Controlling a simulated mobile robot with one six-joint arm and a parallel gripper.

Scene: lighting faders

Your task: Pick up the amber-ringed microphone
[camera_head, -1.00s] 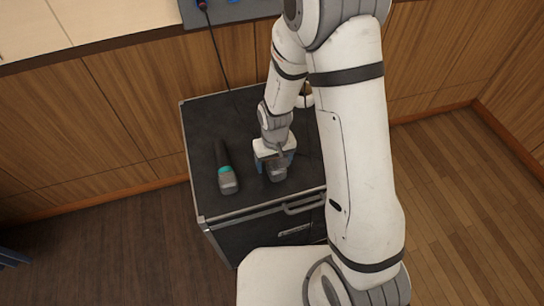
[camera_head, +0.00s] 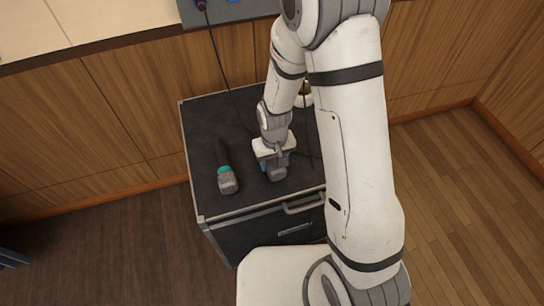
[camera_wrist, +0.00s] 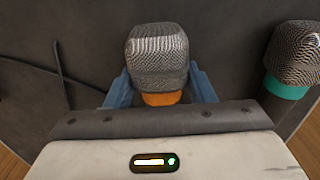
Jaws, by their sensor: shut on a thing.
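The amber-ringed microphone (camera_wrist: 157,50) is in the middle of the wrist view, with a grey mesh head and an orange ring just below it. My gripper (camera_wrist: 160,88) is shut on it, with a blue finger on each side near the ring. The microphone's handle is hidden behind my gripper's body. In the head view my gripper (camera_head: 274,166) is low over the black cabinet top, and the microphone's grey head (camera_head: 277,174) shows just below the fingers. I cannot tell whether the microphone is clear of the surface.
A second microphone with a teal ring (camera_head: 226,178) lies on the cabinet (camera_head: 205,125) to the left; in the wrist view it is at the right (camera_wrist: 295,60). A thin dark cable (camera_head: 222,62) hangs down to the cabinet top. Wood panelling stands behind.

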